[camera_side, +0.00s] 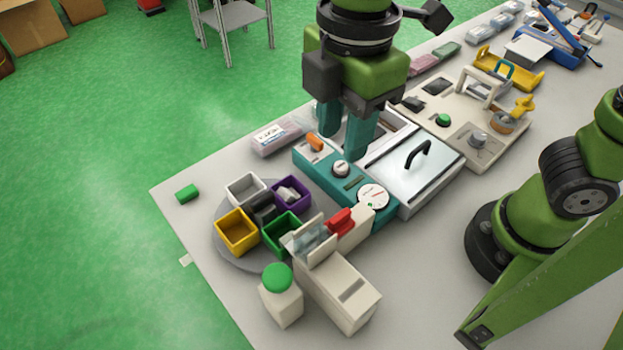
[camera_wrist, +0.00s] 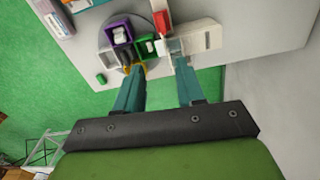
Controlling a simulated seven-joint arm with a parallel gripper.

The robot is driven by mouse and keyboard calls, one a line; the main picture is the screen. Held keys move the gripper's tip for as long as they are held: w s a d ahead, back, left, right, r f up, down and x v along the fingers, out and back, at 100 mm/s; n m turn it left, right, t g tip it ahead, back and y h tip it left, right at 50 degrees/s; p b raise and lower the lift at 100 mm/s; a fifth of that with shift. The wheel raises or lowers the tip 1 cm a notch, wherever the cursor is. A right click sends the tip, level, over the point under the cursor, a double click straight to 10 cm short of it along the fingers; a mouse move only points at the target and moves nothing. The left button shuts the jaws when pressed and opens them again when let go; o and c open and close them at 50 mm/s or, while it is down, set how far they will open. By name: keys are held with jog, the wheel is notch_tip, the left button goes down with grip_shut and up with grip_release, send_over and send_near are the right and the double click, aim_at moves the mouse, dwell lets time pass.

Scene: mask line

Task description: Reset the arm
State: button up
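My gripper (camera_side: 343,138) is in the air above the teal-fronted machine (camera_side: 348,178) in the side view. Its two teal fingers point down and stand apart with nothing between them. In the wrist view my gripper (camera_wrist: 158,75) also shows a wide empty gap between its fingers. Beyond the fingertips in that view are the coloured bins and the white device with a red part. Parts of the machine behind the fingers are hidden in the side view.
A round grey turntable (camera_side: 222,213) carries yellow, white, purple and green bins. Beside it stand a white device (camera_side: 345,290) and a green button (camera_side: 277,276) on a white box. A green block (camera_side: 187,193) lies near the table edge. A beige machine (camera_side: 470,120) stands behind.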

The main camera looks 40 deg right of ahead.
jog(key=w+d+f+m+t+y, duration=0.1)
jog(key=d+m+t, duration=0.6)
jog(key=d+m, duration=1.4)
jog(key=shift+w+d+f+y, duration=0.3)
jog(key=shift+d+f+y, duration=0.1)
jog(key=shift+f, duration=0.15)
jog(key=shift+a, duration=0.1)
